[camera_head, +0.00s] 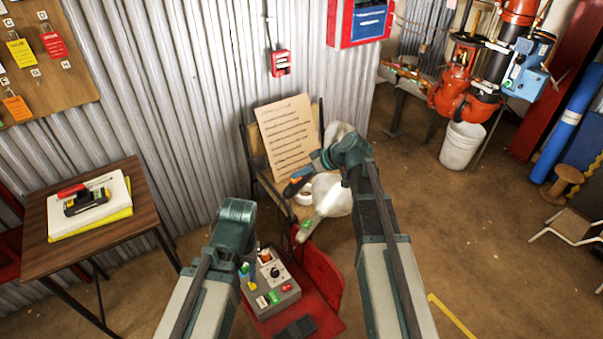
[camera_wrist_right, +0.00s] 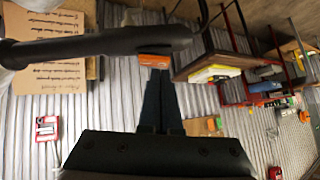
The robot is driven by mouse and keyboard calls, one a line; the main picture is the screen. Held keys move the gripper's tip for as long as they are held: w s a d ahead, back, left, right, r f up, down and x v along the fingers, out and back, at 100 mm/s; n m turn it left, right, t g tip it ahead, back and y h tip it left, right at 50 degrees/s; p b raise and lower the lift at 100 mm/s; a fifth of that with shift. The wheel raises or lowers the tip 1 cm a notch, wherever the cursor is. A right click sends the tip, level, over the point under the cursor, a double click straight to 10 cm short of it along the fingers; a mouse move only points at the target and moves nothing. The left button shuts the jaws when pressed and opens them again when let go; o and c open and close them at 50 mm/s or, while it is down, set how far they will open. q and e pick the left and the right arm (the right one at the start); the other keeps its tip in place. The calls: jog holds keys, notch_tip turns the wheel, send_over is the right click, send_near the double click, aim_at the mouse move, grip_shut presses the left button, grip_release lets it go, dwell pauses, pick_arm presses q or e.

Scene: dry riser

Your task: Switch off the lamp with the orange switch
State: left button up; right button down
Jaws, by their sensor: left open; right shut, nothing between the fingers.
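The orange switch (camera_wrist_right: 155,61) shows in the right wrist view beside a dark, curved tube (camera_wrist_right: 95,45). I take the tube as part of the lamp, but cannot be sure. My right gripper (camera_wrist_right: 160,75) is shut and empty, its tips at the orange switch. I cannot tell whether they touch it. In the head view my right gripper (camera_head: 302,179) points left and down, with orange (camera_head: 291,188) at its tip. Pale, rounded shapes lie behind my right arm. My left gripper (camera_head: 243,267) is low beside the control box, its fingers mostly hidden by my arm.
A written board (camera_head: 287,138) leans on another chair by the corrugated wall. A brown table (camera_head: 100,238) stands left. Open floor lies to the right.

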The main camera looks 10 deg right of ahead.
jog(key=shift+f, duration=0.1)
dwell(0.3)
jog(key=shift+s+a+f+n+t+h+b, duration=0.4)
jog(key=shift+s+n+t+h, duration=0.1)
jog(key=shift+s+h, duration=0.15)
jog(key=shift+w+d, duration=0.15)
jog(key=shift+w, duration=0.05)
